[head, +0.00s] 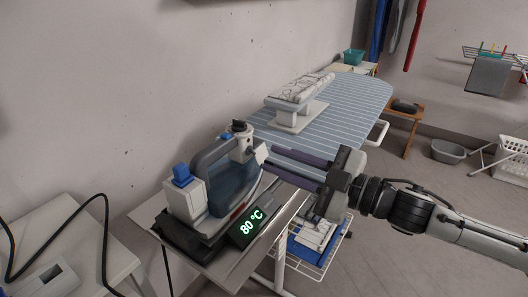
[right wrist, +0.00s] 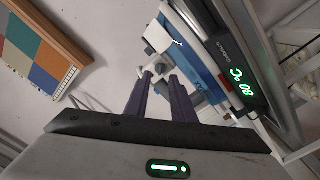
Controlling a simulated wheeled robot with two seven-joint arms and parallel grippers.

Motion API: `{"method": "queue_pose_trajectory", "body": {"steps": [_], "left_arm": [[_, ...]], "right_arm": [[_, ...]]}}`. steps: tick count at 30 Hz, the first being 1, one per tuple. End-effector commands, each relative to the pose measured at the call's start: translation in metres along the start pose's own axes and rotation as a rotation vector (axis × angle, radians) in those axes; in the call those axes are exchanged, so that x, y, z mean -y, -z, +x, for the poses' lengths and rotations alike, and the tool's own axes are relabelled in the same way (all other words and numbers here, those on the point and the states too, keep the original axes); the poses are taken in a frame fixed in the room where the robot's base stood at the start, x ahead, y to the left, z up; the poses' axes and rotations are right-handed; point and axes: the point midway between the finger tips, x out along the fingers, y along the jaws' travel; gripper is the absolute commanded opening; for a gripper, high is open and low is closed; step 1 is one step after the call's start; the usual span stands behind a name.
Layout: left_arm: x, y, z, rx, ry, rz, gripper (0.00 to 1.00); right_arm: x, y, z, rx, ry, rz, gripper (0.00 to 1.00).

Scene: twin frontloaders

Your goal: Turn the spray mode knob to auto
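A blue and grey steam iron (head: 226,180) stands on a dark rest at the near end of the ironing board; it also shows in the right wrist view (right wrist: 200,72). Its front end carries a pale grey housing with a black knob (head: 240,126) on top and a small dark part on its side. I cannot read any mode marks. My right gripper (head: 264,157) reaches in from the right with its purple fingers apart. Its tips are at the iron's front, by a white piece. In the right wrist view, a small grey part (right wrist: 157,67) shows between the fingertips; contact is unclear. My left gripper is out of view.
A green "80 °C" display (head: 251,222) sits below the iron's near side. The striped ironing board (head: 345,107) stretches behind, bearing a small sleeve board (head: 298,103). A white table (head: 75,235) with a black cable is at left. A wire shelf hangs beneath the board.

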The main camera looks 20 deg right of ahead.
Motion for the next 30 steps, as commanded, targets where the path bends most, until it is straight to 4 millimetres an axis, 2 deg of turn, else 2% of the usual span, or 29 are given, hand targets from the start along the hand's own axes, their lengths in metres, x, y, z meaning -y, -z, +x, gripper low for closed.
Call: {"method": "queue_pose_trajectory", "body": {"steps": [6,10,22,26,30], "left_arm": [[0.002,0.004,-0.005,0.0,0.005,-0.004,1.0],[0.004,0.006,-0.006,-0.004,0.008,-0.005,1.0],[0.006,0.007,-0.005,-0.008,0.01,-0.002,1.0],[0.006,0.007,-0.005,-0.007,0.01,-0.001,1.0],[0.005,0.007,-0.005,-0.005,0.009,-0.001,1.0]], "right_arm": [[-0.002,0.002,0.026,-0.002,-0.002,-0.001,0.23],[-0.001,0.002,0.037,-0.001,0.0,-0.002,0.23],[0.001,0.001,0.042,0.0,0.002,-0.002,0.23],[0.001,0.001,0.042,0.0,0.001,-0.002,0.01],[0.001,0.001,0.042,0.0,0.002,-0.002,0.0]]}}
